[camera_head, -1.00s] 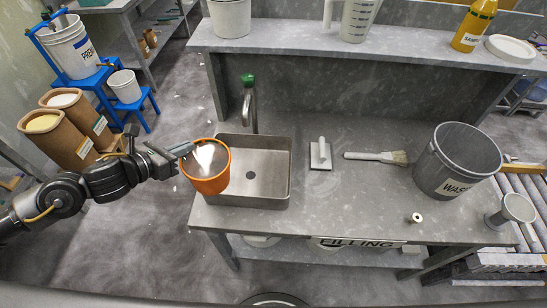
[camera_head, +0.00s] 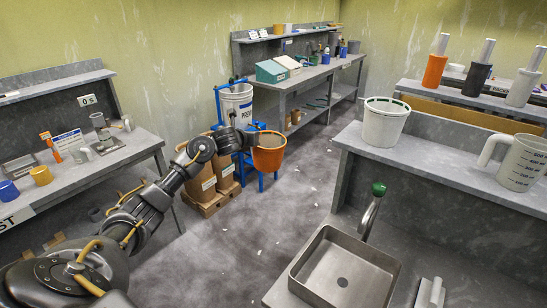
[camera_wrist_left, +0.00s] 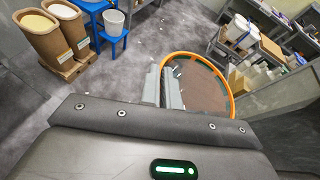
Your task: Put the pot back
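The orange pot (camera_head: 268,158) hangs upright in the air at the end of my left arm, left of the sink bench in the head view. My left gripper (camera_head: 250,138) is shut on its rim. In the left wrist view the fingers (camera_wrist_left: 172,88) pinch the near left side of the pot's orange rim (camera_wrist_left: 232,84). The inside of the pot looks brown; I cannot tell whether that is contents or its bottom. Part of the pot's side is hidden by the gripper. My right gripper is not in view.
A blue stand (camera_head: 219,100) with a white pail (camera_head: 237,104) is behind the pot. The sink (camera_head: 340,268) and a white bucket (camera_head: 384,122) on a shelf are at right. Grey floor (camera_head: 250,235) between is open.

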